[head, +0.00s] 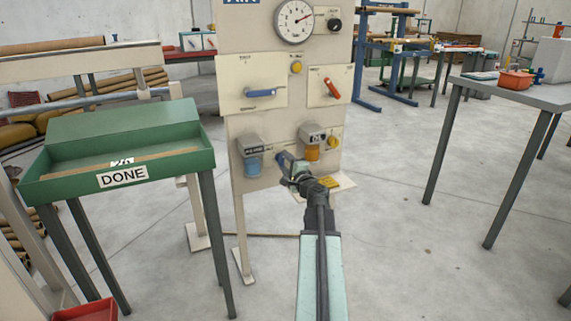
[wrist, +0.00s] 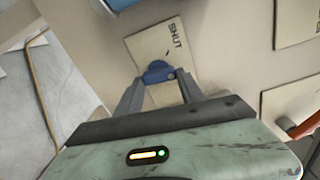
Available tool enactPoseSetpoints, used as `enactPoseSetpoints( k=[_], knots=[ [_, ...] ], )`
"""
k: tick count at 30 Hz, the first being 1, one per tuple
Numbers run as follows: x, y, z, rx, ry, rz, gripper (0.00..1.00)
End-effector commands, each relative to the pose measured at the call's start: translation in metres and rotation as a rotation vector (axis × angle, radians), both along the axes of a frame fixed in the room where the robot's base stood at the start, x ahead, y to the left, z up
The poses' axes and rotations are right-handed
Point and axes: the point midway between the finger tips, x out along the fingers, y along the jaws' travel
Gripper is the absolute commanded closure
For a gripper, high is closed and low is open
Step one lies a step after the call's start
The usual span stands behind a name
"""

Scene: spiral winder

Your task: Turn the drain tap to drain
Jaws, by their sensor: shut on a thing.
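The drain tap (wrist: 158,70) is a small blue knob in the wrist view, on a cream plate (wrist: 150,45) that reads SHUT beside it. My gripper (wrist: 157,84) has its two fingers on either side of the knob and is shut on it. In the head view my gripper (head: 287,164) reaches the lower part of the cream air panel (head: 240,120), to the right of the blue bowl (head: 252,166) and below the orange bowl (head: 312,152). My gripper mostly hides the tap there. Any other lettering on the tap's plate is hidden in the wrist view.
The panel also carries a pressure gauge (head: 295,21), a blue lever (head: 260,92), a red lever (head: 331,87) and yellow knobs. A green DONE tray (head: 125,130) stands to the left. A grey table (head: 520,93) stands to the right, with open floor between.

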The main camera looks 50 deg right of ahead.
Motion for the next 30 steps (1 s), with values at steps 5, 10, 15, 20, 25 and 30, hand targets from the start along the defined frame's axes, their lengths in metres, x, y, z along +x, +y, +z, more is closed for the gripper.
enactPoseSetpoints(
  k=[5,10,15,20,25,30],
  knots=[
    [-0.0006,0.0001,-0.0015,0.151,-0.06,-0.001,0.95],
    [-0.0004,0.0006,-0.0023,0.293,-0.118,-0.001,0.95],
    [-0.0002,0.0011,-0.0028,0.415,-0.168,0.0,0.95],
    [0.0,0.0017,-0.0032,0.504,-0.204,0.0,0.95],
    [-0.0003,0.0015,-0.0035,0.568,-0.23,0.0,0.95],
    [-0.0004,0.0014,-0.0036,0.603,-0.244,0.0,0.95]
  ],
)
